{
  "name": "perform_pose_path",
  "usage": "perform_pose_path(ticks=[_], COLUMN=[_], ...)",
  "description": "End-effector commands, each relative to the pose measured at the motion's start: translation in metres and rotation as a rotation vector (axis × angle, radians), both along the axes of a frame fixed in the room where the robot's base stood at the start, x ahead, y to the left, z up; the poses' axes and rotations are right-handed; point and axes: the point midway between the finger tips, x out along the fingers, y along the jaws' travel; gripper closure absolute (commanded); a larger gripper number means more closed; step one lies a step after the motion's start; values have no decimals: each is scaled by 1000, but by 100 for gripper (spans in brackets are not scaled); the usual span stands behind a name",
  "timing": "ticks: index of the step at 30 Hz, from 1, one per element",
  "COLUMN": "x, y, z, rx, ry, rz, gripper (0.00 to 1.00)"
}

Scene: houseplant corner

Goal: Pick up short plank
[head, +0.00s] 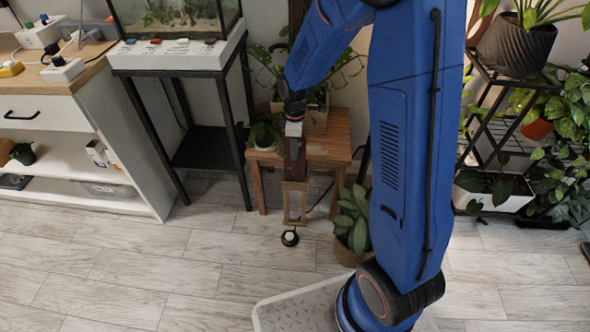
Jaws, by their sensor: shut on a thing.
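My gripper (294,128) is in front of the small wooden stool in the head view, pointing down, at the end of my blue arm. A short dark brown plank (295,160) hangs upright directly below it, and the gripper is shut on its upper end. The fingertips are small here and their exact contact is hard to see. The plank overlaps the stool's front edge in the picture; I cannot tell how much gap lies between them.
The wooden stool (335,145) bears potted plants. Below the plank are a light wooden frame (304,205) and a small black round object (290,239) on the floor. An aquarium stand (180,60) is left, a leafy pot (353,240) right. Floor at front left is clear.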

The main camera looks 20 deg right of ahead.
Motion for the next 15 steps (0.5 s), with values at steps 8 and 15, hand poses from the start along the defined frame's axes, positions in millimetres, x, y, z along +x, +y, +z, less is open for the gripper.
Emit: perform_pose_path(ticks=[8, 15], x=[0, 0], y=[0, 0], z=[0, 4], rx=[0, 1], ry=[0, -1], rz=[0, 0], gripper=[100, 100])
